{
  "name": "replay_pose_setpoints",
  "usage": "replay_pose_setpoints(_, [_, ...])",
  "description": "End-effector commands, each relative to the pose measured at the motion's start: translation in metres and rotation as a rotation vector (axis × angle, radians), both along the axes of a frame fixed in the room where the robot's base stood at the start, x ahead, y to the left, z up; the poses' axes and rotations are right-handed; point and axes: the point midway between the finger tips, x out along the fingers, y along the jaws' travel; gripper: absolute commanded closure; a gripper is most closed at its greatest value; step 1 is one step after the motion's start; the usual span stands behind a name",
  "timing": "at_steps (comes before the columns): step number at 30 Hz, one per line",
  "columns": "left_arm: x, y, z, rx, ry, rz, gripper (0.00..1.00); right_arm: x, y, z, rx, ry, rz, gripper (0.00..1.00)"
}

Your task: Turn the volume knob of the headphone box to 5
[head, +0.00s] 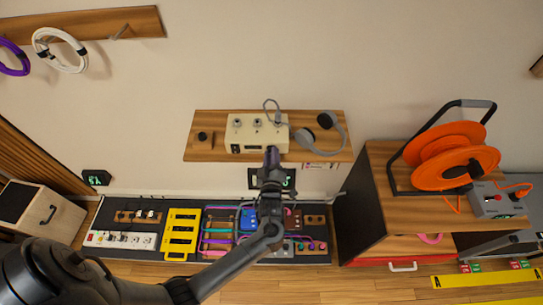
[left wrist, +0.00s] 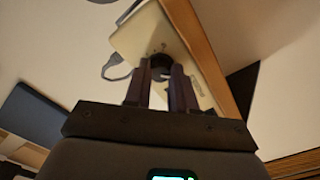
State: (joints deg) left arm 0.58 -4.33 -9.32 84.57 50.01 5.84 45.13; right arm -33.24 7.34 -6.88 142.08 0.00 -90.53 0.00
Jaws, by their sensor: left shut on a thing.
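The headphone box (head: 245,130) is a cream box on a wooden wall shelf, with small knobs on top and a small dark display on its front. My left gripper (head: 271,153) reaches up to the right part of its front. In the left wrist view, the two fingers (left wrist: 162,72) are shut on a dark round volume knob (left wrist: 162,60) on the face of the box (left wrist: 135,35). The fingers cover most of the knob, and its pointer and scale cannot be read. My right gripper is not in view.
The shelf (head: 198,155) also holds a dark knob-like piece (head: 202,138) at left and grey headphones (head: 328,122) at right. A pedalboard (head: 150,252) lies below. An orange cable reel (head: 440,160) stands on a cabinet (head: 375,185) at right.

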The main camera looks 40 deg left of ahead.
Motion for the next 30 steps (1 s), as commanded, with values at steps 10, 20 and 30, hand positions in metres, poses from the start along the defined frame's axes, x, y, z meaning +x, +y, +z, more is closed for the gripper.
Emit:
replay_pose_setpoints(10, [0.000,0.000,0.001,0.103,0.090,0.001,1.00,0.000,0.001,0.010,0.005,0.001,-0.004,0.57])
replay_pose_setpoints(20, [0.000,0.001,0.002,0.325,0.280,0.001,1.00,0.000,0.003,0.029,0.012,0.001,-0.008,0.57])
replay_pose_setpoints(30, [0.000,0.001,0.002,0.571,0.489,0.000,1.00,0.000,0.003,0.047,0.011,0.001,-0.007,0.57])
